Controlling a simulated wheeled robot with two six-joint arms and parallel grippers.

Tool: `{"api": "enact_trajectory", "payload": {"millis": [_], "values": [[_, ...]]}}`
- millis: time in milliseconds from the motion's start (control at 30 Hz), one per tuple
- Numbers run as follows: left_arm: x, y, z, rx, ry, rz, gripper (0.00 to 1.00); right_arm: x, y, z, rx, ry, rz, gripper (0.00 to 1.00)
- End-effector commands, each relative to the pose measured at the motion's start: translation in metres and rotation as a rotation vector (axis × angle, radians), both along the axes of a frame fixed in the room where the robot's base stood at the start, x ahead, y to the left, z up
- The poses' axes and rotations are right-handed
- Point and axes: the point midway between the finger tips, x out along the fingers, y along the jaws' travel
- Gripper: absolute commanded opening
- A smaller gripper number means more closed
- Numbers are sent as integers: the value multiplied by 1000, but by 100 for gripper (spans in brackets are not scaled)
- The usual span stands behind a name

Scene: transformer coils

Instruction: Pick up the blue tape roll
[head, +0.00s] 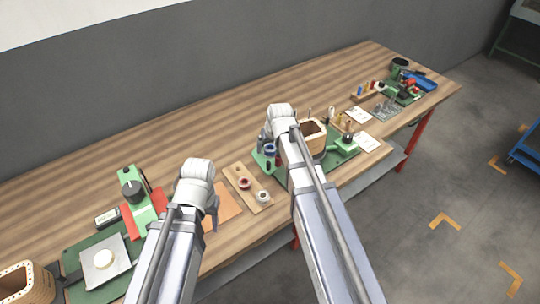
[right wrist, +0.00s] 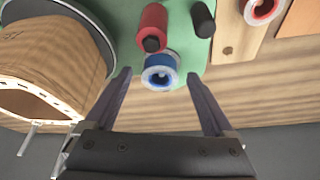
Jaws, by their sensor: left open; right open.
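The blue tape roll (right wrist: 160,74) has a white core and rests on a green board (right wrist: 178,48) in the right wrist view. It also shows in the head view (head: 270,150), beside my right arm. My right gripper (right wrist: 159,80) is open, with one finger to each side of the roll in the picture; no contact shows. In the head view my right wrist hides most of that gripper. My left gripper (head: 212,205) is over the orange sheet near the front of the table, mostly hidden behind its own wrist.
A red cylinder (right wrist: 153,22) and a black one (right wrist: 203,18) stand close to the roll. A large wooden coil form (right wrist: 50,68) is at left. A wooden strip (head: 238,178) holds red and white rolls. The table's back left is clear.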

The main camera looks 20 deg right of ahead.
Motion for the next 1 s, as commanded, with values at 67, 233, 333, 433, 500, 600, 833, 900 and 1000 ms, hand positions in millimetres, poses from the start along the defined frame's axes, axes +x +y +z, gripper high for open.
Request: {"api": "enact_trajectory", "payload": {"millis": [67, 233, 333, 433, 500, 600, 833, 900, 1000], "values": [[0, 0, -2, 0, 0, 0, 50, 1, 0, -2, 0, 0, 0, 88], [0, 0, -1, 0, 0, 0, 50, 0, 0, -1, 0, 0, 0, 87], [0, 0, -1, 0, 0, 0, 50, 0, 0, -1, 0, 0, 0, 76], [0, 0, -1, 0, 0, 0, 50, 0, 0, -1, 0, 0, 0, 64], [0, 0, -1, 0, 0, 0, 50, 0, 0, -1, 0, 0, 0, 56], [0, 0, -1, 0, 0, 0, 50, 0, 0, -1, 0, 0, 0, 45], [0, 0, -1, 0, 0, 0, 50, 0, 0, -1, 0, 0, 0, 19], [0, 0, -1, 0, 0, 0, 50, 0, 0, -1, 0, 0, 0, 12], [0, 0, -1, 0, 0, 0, 50, 0, 0, -1, 0, 0, 0, 0]]}}
